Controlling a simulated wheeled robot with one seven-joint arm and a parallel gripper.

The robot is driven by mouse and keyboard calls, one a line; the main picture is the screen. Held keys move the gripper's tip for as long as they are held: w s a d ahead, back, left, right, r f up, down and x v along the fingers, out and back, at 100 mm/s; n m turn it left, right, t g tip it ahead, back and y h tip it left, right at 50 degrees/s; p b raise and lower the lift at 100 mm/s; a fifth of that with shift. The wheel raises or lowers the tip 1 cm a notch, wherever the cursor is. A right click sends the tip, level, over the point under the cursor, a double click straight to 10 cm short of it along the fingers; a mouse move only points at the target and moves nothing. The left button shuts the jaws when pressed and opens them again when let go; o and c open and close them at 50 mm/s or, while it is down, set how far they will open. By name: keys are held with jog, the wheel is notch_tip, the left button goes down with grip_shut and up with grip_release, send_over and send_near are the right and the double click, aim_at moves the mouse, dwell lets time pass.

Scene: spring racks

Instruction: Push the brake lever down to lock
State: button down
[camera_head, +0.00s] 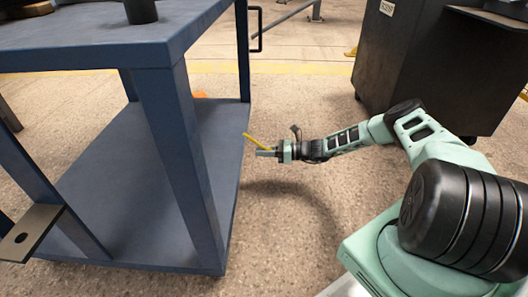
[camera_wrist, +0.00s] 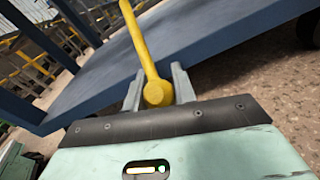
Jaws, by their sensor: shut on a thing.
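The yellow brake lever (camera_wrist: 142,50) is a slim bar with a round knob at its near end. In the wrist view, the knob sits between the two grey fingers of my gripper (camera_wrist: 158,92), which are shut on it. In the head view, the lever (camera_head: 256,141) shows as a short yellow bar, tilted up to the left, at the right edge of the blue cart's lower shelf. My gripper (camera_head: 264,153) reaches it from the right. The lever's pivot is hidden in both views.
The blue cart (camera_head: 85,35) has a lower shelf (camera_head: 110,185), corner posts and a black handle (camera_head: 256,30). A dark cabinet (camera_head: 420,60) stands at the back right. A grey bracket (camera_head: 28,230) is at lower left. Speckled floor (camera_head: 290,225) between cart and arm is clear.

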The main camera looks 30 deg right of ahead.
jog(key=c, duration=1.1)
grip_release()
jog(key=shift+w+a, duration=0.1)
jog(key=shift+c, duration=0.2)
jog(key=p+v, duration=0.6)
jog(key=v, duration=1.1)
jog(key=shift+r, duration=0.15)
